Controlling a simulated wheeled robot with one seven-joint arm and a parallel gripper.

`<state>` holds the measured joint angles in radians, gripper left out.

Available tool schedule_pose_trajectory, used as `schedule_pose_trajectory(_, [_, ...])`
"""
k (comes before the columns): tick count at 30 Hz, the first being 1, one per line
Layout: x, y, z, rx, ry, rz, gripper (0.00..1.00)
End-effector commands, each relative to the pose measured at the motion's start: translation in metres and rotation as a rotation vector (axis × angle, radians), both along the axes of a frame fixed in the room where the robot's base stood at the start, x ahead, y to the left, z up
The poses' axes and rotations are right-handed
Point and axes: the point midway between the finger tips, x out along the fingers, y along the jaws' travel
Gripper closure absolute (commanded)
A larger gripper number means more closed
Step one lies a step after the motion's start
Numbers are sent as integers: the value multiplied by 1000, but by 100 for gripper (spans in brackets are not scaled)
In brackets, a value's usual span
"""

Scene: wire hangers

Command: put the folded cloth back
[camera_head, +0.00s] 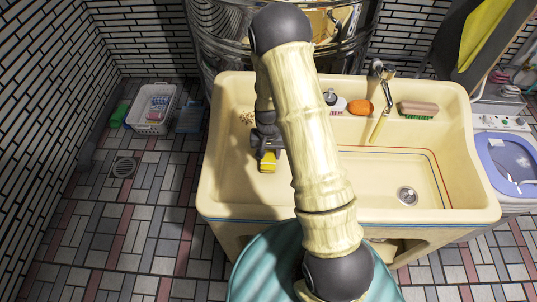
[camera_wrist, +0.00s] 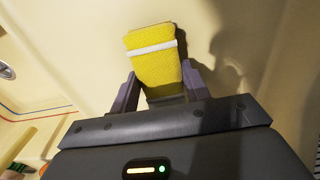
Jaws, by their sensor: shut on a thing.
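The folded cloth (camera_head: 268,165) is yellow with a white band across it. In the head view it is over the flat left part of the cream sink (camera_head: 225,190). In the wrist view the cloth (camera_wrist: 155,65) stands out beyond the fingers, its banded end farthest from me. My gripper (camera_head: 267,152) is shut on the cloth, with one dark finger at each side in the wrist view (camera_wrist: 160,85). I cannot tell whether the cloth touches the sink surface. My arm hides part of the sink's middle.
An orange soap (camera_head: 360,106), a brown brush (camera_head: 418,108) and a tap (camera_head: 386,88) are along the sink's back edge. A small speckled patch (camera_head: 246,118) lies at the back left. A washing machine (camera_head: 508,160) stands at the right. A white basket (camera_head: 152,122) is on the floor.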

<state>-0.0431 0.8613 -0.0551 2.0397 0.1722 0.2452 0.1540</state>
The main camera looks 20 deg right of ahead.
Motion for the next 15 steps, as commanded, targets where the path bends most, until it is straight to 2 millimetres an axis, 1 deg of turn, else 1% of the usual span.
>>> schedule_pose_trajectory(1, [-1,0,-7,0,3,0,72])
schedule_pose_trajectory(3, [0,0,-13,0,1,0,72])
schedule_pose_trajectory(10, [0,0,-15,1,0,0,72])
schedule_pose_trajectory(11, [0,0,-15,1,0,0,52])
schedule_pose_trajectory(12, [0,0,-15,0,0,0,44])
schedule_pose_trajectory(14, [0,0,-15,0,0,0,32])
schedule_pose_trajectory(15, [0,0,-15,0,0,0,32])
